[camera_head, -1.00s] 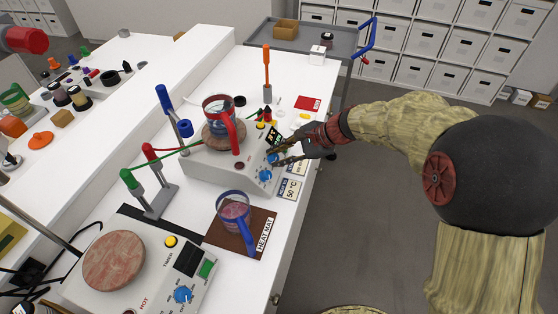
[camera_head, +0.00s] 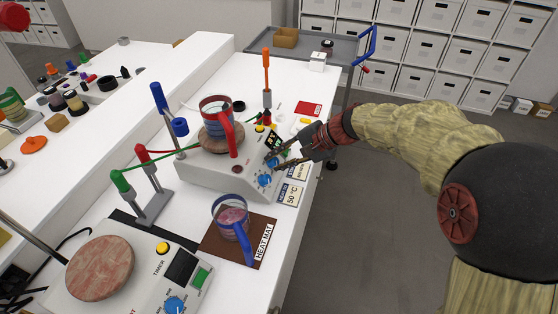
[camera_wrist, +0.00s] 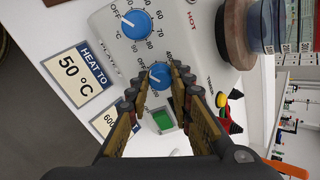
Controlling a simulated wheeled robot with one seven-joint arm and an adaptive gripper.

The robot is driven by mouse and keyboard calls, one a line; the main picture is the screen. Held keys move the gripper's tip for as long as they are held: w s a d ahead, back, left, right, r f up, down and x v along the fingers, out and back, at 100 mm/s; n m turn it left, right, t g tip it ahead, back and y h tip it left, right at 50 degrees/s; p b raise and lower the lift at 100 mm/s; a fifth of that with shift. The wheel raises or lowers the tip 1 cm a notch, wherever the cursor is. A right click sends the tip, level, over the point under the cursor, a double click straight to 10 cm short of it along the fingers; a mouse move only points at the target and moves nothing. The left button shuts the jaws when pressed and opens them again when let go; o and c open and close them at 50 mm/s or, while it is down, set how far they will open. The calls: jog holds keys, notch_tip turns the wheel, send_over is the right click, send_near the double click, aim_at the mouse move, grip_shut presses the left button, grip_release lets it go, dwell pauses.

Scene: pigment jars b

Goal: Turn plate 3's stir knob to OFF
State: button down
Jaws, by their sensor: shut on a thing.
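The hot plate (camera_head: 205,178) gripped at its front panel is white, with two blue knobs. Its stir knob (camera_wrist: 158,75) sits between my gripper's fingers in the wrist view, beside dial marks reading OFF and 400. My gripper (camera_head: 275,165) is shut on that knob. The heat knob (camera_wrist: 133,22), with °C marks, is apart from the fingers; it also shows in the head view (camera_head: 264,181). The plate's label is partly visible, but I cannot read its number. I cannot tell exactly where the stir knob's pointer sits.
A glass jug (camera_head: 216,115) with a red handle stands on this plate. A blue-handled jug (camera_head: 231,215) stands on a brown heat mat (camera_head: 213,245). Another hot plate (camera_head: 150,290) is nearer. Cards (camera_head: 290,194) lie by the panel. The floor to the right is clear.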

jog(key=c, duration=1.6)
grip_release()
jog(key=v, duration=1.2)
jog(key=shift+w, duration=0.15)
